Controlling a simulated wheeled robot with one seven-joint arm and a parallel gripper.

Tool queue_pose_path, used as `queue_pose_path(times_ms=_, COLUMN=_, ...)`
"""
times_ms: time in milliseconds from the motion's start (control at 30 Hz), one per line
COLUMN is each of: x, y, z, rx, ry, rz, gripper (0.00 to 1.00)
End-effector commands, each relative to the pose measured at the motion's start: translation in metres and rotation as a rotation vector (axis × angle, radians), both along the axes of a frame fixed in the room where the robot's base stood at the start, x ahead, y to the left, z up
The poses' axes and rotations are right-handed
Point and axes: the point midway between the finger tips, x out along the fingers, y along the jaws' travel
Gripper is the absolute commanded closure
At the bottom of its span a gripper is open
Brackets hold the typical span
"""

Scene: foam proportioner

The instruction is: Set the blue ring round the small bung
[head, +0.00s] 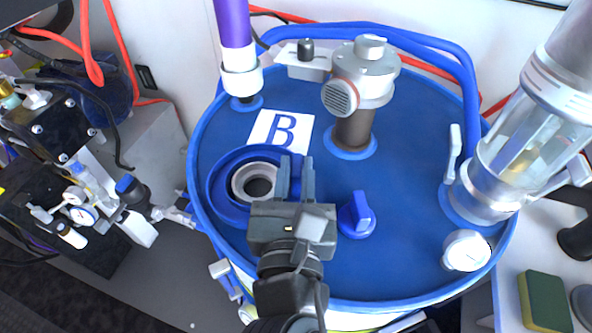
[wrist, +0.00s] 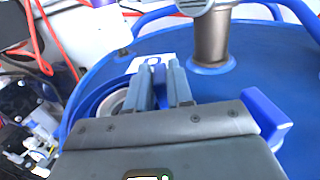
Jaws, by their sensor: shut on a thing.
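The blue ring (head: 216,192) shows left of my gripper (head: 295,170), and its curved side shows in the wrist view (wrist: 88,104). My gripper is shut on its right side, with blue between the fingers in the wrist view (wrist: 170,85). From above, the ring surrounds a pale collar (head: 240,186) with a dark opening. I cannot tell whether it touches the lid. A blue knob with a raised bar (head: 360,212), perhaps the small bung, stands right of my gripper, apart from the ring. My gripper hides the ring's near right part.
The blue drum lid (head: 400,240) has a raised rim. A grey capped post (head: 355,125) stands behind my gripper, a purple pipe (head: 233,25) at back left, and a clear cylinder (head: 515,140) at right. A white B label (head: 280,132) lies behind the ring.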

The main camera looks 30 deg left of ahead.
Motion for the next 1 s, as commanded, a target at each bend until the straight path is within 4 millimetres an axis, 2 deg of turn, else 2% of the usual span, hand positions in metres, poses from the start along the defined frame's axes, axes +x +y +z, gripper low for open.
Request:
queue_pose_path(times_ms=367, x=0.000, y=0.000, z=-0.007, rx=0.000, ry=0.000, rz=0.000, gripper=1.00)
queue_pose_path(times_ms=400, x=0.000, y=0.000, z=-0.006, rx=0.000, ry=-0.001, rz=0.000, gripper=0.76)
queue_pose_path(times_ms=500, x=0.000, y=0.000, z=-0.006, rx=0.000, ry=-0.001, rz=0.000, gripper=0.69)
queue_pose_path(times_ms=767, x=-0.001, y=-0.001, z=-0.007, rx=-0.001, ry=0.000, rz=0.000, gripper=0.69)
queue_pose_path(times_ms=1000, x=-0.015, y=-0.009, z=-0.007, rx=-0.002, ry=0.000, rz=0.000, gripper=0.69)
